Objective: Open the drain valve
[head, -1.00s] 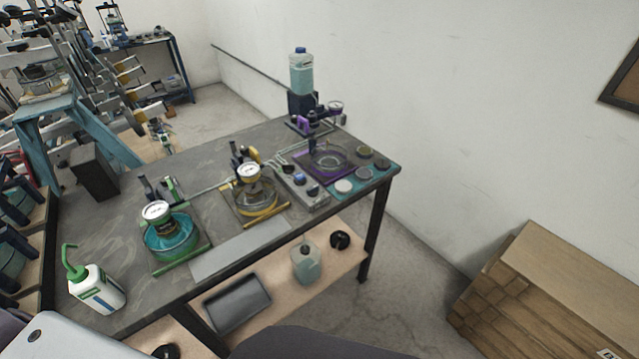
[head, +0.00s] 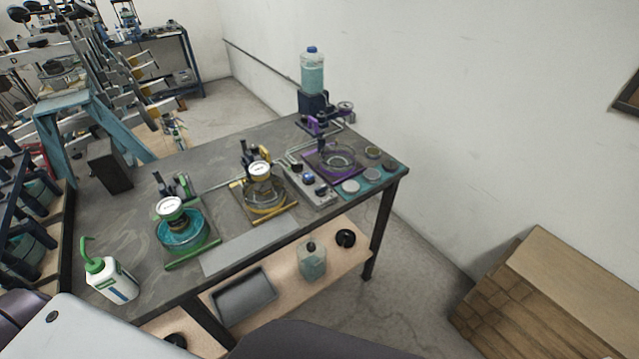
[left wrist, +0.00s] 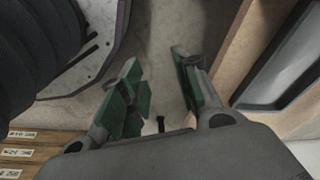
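The head view shows a dark workbench (head: 130,235) with three small stations: a green one (head: 182,238) at the left, a yellow one (head: 265,197) in the middle and a purple one (head: 333,158) at the right. Each has a clear bowl; the green and yellow ones carry round white-faced gauges. Thin pipes join them. I cannot tell which fitting is the drain valve. My left gripper (left wrist: 160,92) shows only in the left wrist view; its green-padded fingers are apart with nothing between them, above the floor. My right gripper is not in view.
A white bottle with a green spout (head: 112,279) stands at the bench's near left. A blue-liquid bottle (head: 312,75) stands at the back. The lower shelf holds a grey tray (head: 245,296) and a clear bottle (head: 312,262). A wooden cabinet (head: 560,290) stands right; floor between is clear.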

